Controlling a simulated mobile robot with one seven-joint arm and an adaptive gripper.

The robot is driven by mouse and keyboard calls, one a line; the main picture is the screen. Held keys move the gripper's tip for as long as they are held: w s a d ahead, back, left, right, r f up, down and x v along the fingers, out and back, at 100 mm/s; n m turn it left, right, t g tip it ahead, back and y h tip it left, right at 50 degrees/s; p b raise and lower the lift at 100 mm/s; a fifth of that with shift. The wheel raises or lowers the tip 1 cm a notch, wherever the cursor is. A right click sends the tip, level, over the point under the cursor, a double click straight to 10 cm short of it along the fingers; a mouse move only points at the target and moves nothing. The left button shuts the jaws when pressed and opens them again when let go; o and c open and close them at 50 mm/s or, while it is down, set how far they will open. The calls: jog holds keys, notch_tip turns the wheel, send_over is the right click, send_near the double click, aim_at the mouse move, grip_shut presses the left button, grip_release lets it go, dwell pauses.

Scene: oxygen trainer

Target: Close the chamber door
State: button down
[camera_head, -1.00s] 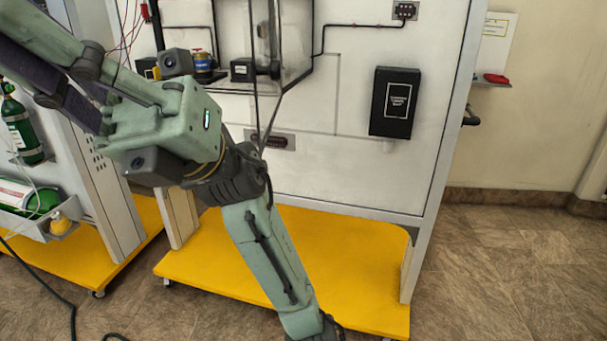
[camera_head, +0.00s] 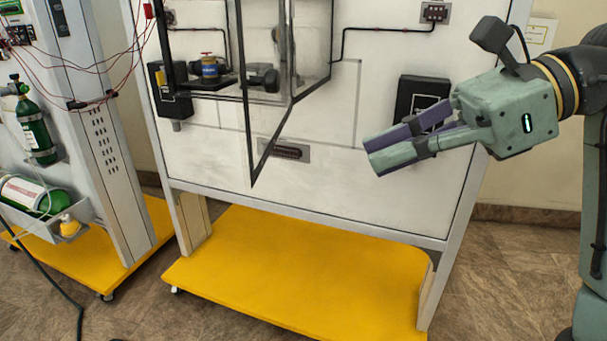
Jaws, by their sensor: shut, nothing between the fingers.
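The chamber (camera_head: 312,82) is a clear box with dark edges on the white panel, at the top of the view. Its clear, dark-framed door (camera_head: 264,125) stands open, swung out from the panel, its lower corner pointing down toward me. The top of the chamber and door is cut off. A blue and yellow can (camera_head: 209,68) and dark fittings are seen in and through the chamber. My gripper (camera_head: 370,153) is right of the door, in front of the panel, apart from the door. Its fingers point left and are shut and empty.
A black box (camera_head: 415,92) is on the panel behind my gripper. The white panel (camera_head: 340,190) stands on a yellow wheeled base (camera_head: 300,270). A second stand with green cylinders (camera_head: 38,130) is at the left. Between door and gripper there is free room.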

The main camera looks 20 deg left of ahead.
jog(key=p+x, duration=0.3)
jog(key=x, duration=0.9)
jog(key=shift+w+a+t+p, duration=0.25)
jog(key=shift+a+t+p, duration=0.1)
jog(key=shift+a, duration=0.1)
jog(key=shift+r+m, duration=0.15)
jog(key=shift+m, duration=0.15)
